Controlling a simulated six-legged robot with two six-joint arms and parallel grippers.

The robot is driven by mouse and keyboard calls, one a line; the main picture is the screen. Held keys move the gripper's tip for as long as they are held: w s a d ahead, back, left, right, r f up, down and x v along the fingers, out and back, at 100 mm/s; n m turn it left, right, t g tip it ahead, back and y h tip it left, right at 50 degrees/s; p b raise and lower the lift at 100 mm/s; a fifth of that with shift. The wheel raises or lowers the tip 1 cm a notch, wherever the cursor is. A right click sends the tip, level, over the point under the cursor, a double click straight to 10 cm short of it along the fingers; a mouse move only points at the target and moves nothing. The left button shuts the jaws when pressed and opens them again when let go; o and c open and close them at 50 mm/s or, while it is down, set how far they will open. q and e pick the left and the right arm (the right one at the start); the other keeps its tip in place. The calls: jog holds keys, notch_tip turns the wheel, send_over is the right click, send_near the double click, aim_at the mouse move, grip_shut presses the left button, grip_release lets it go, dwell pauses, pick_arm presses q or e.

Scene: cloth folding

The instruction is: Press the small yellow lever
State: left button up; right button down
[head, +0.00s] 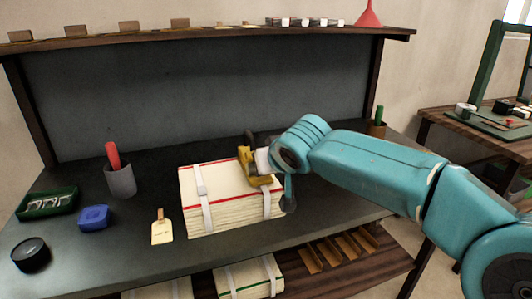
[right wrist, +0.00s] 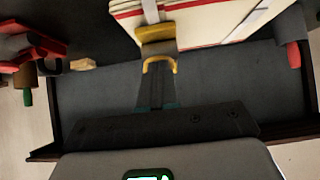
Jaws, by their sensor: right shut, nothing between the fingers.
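A yellow lever piece (head: 246,158) sits at the right-hand white strap (head: 267,204) of a cream, red-edged stack (head: 222,185). In the right wrist view, a yellow block (right wrist: 157,34) lies against the stack's edge, with a curved yellow lever (right wrist: 160,64) below it. My right gripper (right wrist: 157,88) is shut and empty, its dark fingers pointing at the curved lever. They look very close to it; I cannot tell whether they touch. In the head view, my right arm reaches in from the right and its wrist hides part of the yellow piece. My left gripper is not in view.
On the dark bench are a grey cup (head: 121,181) with a red handle, a blue box (head: 94,217), a green tray (head: 46,204), a black round tin (head: 31,254) and a tag (head: 162,229). A shelf (head: 200,37) runs along the back.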

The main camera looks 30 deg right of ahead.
jog(key=shift+r+p, duration=0.35)
jog(key=shift+r, duration=0.35)
jog(key=s+a+r+p, duration=0.1)
jog(key=s+r+p, duration=0.4)
jog(key=r, duration=0.7)
jog(key=shift+r, duration=0.4)
jog(key=shift+s+a, duration=0.15)
jog(key=shift+s, duration=0.15)
